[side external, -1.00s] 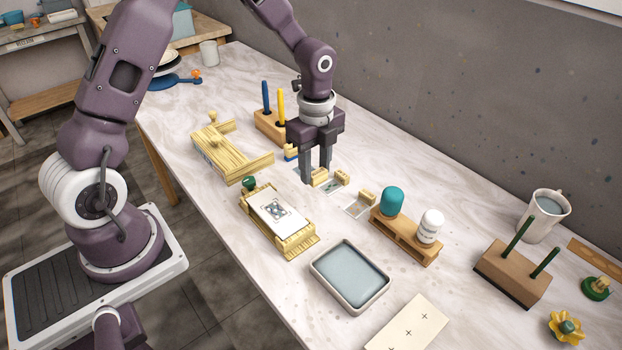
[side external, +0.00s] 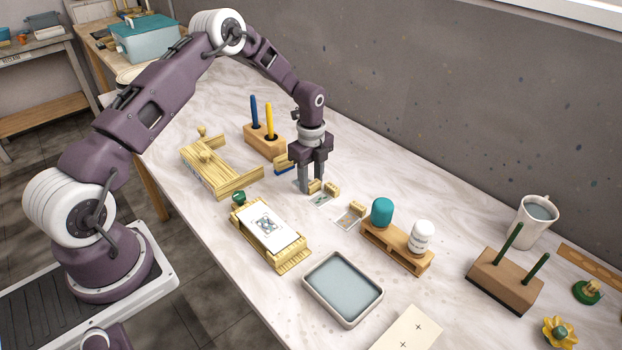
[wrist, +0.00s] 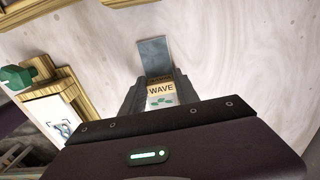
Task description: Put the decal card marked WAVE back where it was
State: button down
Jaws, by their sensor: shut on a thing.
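The WAVE card (wrist: 160,101) shows in the wrist view, with its tan WAVE label and green marks between my fingers. My gripper (side external: 312,188) is shut on it, low over the marble table; I cannot tell whether the card touches the table. In the side view a tan tab (side external: 314,186) shows at the fingertips. A plain grey rectangle (wrist: 154,56) lies just beyond the fingers in the wrist view. A pale outlined card (side external: 348,217) lies further right.
A wooden stand with a white card (side external: 268,226) is in front. A grey-blue tray (side external: 343,287), a rack with teal and white bottles (side external: 395,250), and a pen block (side external: 264,142) stand around. A wooden frame (side external: 215,172) is at left.

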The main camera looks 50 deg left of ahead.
jog(key=c, duration=0.9)
grip_release()
jog(key=s+d+r+n+t, duration=0.1)
jog(key=s+d+r+n, duration=0.15)
jog(key=r, duration=0.95)
jog(key=s+d+r+n, duration=0.2)
jog(key=s+r, duration=0.1)
jog(key=r, duration=0.9)
jog(key=s+d+r+n+t+y, duration=0.15)
jog(key=s+d+r+n, duration=0.3)
jog(key=s+r, duration=0.5)
jog(key=s+d+n+t, duration=0.1)
jog(key=s+n, duration=0.3)
jog(key=s, duration=0.5)
jog(key=s+d+f+n+t+h, duration=0.1)
jog(key=s+d+n+t, duration=0.1)
jog(key=s+n, duration=0.3)
jog(key=s, duration=0.4)
jog(key=shift+f, duration=0.25)
